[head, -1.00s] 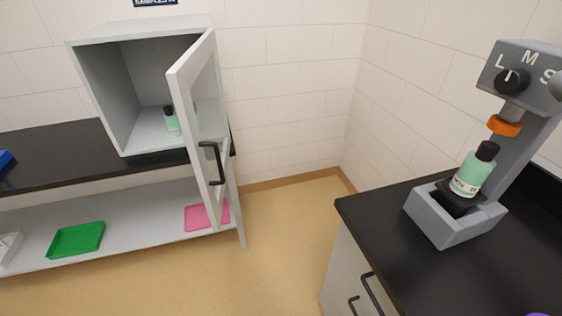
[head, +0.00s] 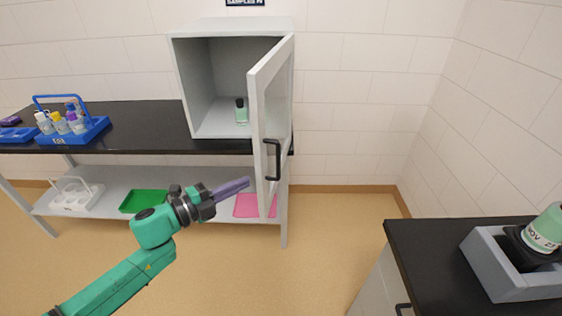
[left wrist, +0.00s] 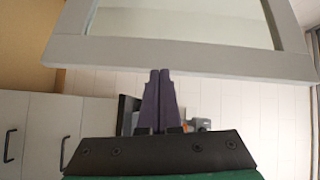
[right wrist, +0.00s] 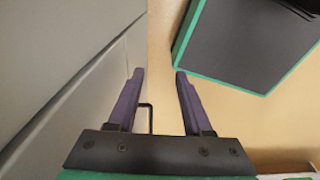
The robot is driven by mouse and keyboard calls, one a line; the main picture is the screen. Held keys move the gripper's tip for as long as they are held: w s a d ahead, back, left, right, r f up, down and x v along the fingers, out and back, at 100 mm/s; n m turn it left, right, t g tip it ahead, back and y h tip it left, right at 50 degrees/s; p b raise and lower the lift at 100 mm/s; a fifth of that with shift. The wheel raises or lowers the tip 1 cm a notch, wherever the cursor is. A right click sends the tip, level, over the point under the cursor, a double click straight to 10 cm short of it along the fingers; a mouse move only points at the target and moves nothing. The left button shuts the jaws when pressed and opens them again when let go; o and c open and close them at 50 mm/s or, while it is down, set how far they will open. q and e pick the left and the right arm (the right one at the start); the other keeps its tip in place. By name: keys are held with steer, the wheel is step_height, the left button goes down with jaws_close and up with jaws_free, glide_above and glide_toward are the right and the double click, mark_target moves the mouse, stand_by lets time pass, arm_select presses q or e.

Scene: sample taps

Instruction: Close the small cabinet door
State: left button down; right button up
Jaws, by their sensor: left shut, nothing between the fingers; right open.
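The small cabinet (head: 207,85) stands on the black bench at the back, and its door is swung wide open toward me. The door (head: 258,120) has a pale frame, a glass pane and a black handle (head: 272,160). A small bottle (head: 241,112) with green contents and a black cap stands inside. My left gripper (head: 247,183) is shut and empty, in front of the cabinet and just left of the door's lower part in the picture. In the left wrist view its fingers (left wrist: 159,75) point at the door frame (left wrist: 180,55); contact cannot be told. My right gripper (right wrist: 156,72) is open and empty.
A blue caddy (head: 75,130) with several bottles stands on the bench to the left. A green tray (head: 143,201) and a pink tray (head: 256,206) lie on the lower shelf. Open floor lies between.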

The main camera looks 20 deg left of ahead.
mark_target(277, 164)
arm_select(q)
steer(key=s+d+r+m+g+h, duration=0.2)
steer(key=s+d+r+m+h, duration=0.1)
steer(key=d+r+m, duration=0.15)
steer(key=shift+n, duration=0.45)
steer(key=w+d+p, duration=0.1)
steer(key=w+p, duration=0.1)
steer(key=w+d+p, duration=0.2)
steer(key=w, duration=0.1)
steer(key=w+d+p, duration=0.1)
steer(key=w+p, duration=0.1)
steer(key=shift+w+d+r, duration=0.15)
steer(key=shift+w+r, duration=0.1)
steer(key=shift+w, duration=0.1)
steer(key=shift+a+f, duration=0.1)
steer(key=shift+a, duration=0.15)
